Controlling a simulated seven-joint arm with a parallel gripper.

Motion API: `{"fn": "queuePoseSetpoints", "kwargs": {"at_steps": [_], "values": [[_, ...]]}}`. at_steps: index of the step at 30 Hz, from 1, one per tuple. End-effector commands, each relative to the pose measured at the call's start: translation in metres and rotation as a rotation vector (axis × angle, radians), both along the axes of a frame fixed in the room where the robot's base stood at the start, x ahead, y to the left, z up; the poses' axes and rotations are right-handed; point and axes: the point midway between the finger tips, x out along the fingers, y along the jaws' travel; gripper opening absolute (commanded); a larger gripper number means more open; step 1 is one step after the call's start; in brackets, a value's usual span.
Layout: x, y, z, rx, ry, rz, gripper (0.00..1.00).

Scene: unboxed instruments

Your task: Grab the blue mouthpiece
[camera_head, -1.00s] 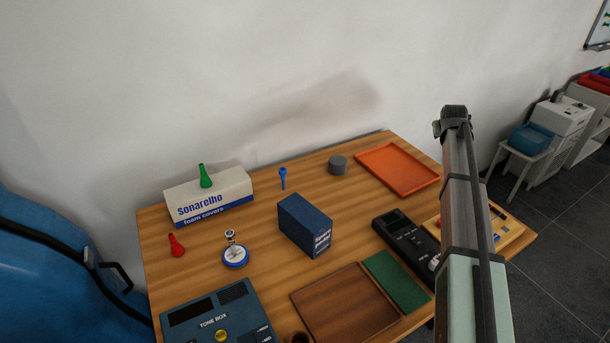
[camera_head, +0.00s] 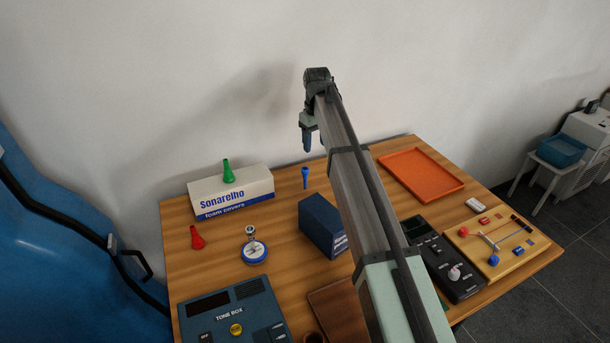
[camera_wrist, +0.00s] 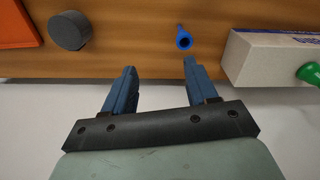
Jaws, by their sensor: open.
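My gripper (camera_head: 307,144) hangs over the back of the table, above the mouthpiece in the picture. In the wrist view my gripper (camera_wrist: 160,72) has its two blue fingers wide apart with nothing between them.
The white foam-covers box (camera_head: 232,194) with a green mouthpiece (camera_head: 228,172) on top is left of the blue mouthpiece. A dark blue box (camera_head: 322,226) stands in front. A grey cylinder (camera_wrist: 69,31) and an orange tray (camera_head: 421,174) lie to the other side.

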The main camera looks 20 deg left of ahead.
Motion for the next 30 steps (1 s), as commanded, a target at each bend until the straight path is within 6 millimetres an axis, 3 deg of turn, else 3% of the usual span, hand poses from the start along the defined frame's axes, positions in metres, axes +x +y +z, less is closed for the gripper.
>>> {"fn": "queuePoseSetpoints", "kwargs": {"at_steps": [3, 8, 14, 22, 30], "values": [[-0.016, 0.017, 0.004, -0.013, 0.03, 0.034, 0.57], [-0.022, 0.021, 0.0, -0.018, 0.044, 0.046, 0.57], [-0.023, 0.02, -0.022, -0.019, 0.045, 0.045, 0.57], [-0.022, 0.02, -0.068, -0.019, 0.044, 0.044, 0.57], [-0.022, 0.021, -0.085, -0.018, 0.042, 0.044, 0.57]]}}
